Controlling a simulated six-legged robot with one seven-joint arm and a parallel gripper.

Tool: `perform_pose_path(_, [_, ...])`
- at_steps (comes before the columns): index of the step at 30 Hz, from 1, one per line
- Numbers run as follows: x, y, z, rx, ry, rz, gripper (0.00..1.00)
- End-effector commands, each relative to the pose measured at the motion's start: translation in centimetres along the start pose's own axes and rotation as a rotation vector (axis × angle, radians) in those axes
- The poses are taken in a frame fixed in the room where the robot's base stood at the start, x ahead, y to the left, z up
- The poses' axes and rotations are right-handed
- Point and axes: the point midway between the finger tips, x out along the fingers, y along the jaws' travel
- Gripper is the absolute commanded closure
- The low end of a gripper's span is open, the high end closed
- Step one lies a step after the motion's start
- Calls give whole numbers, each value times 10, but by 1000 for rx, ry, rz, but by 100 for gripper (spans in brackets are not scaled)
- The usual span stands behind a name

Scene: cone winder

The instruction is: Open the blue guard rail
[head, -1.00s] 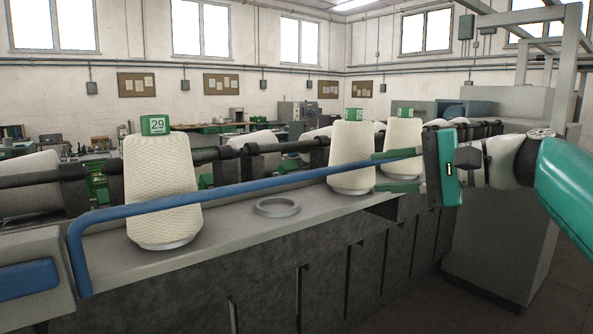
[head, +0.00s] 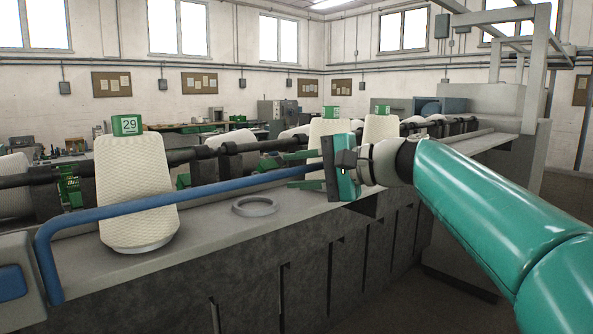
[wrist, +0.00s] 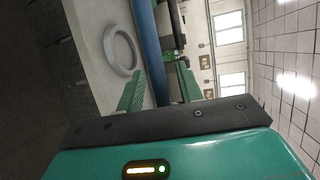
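The blue guard rail (head: 172,199) runs along the front of the machine bed, past the white yarn cone numbered 29. Its near end bends down at the left. It also shows in the wrist view (wrist: 147,42). My gripper (head: 278,173) is open, its green fingers pointing left, one above and one below the rail's far part. In the wrist view the rail passes between the two fingers (wrist: 160,78), closer to the left one. I see no grip on the rail; whether a finger touches it I cannot tell. My gripper hides the rail's far end.
Yarn cone 29 (head: 135,192) stands behind the rail. A grey ring (head: 255,206) lies on the bed (head: 205,228). Two more cones (head: 322,133) (head: 380,129) stand beyond my gripper. The floor in front of the machine is free at lower right.

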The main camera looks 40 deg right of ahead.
Motion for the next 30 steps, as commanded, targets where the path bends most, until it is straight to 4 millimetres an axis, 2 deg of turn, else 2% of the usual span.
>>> perform_pose_path(4, [8,0,0,0,0,-1,64])
perform_pose_path(11, [8,-1,0,0,0,-1,66])
perform_pose_path(16, [8,-1,0,0,0,-1,99])
perform_pose_path(30, [3,0,1,-14,0,-40,100])
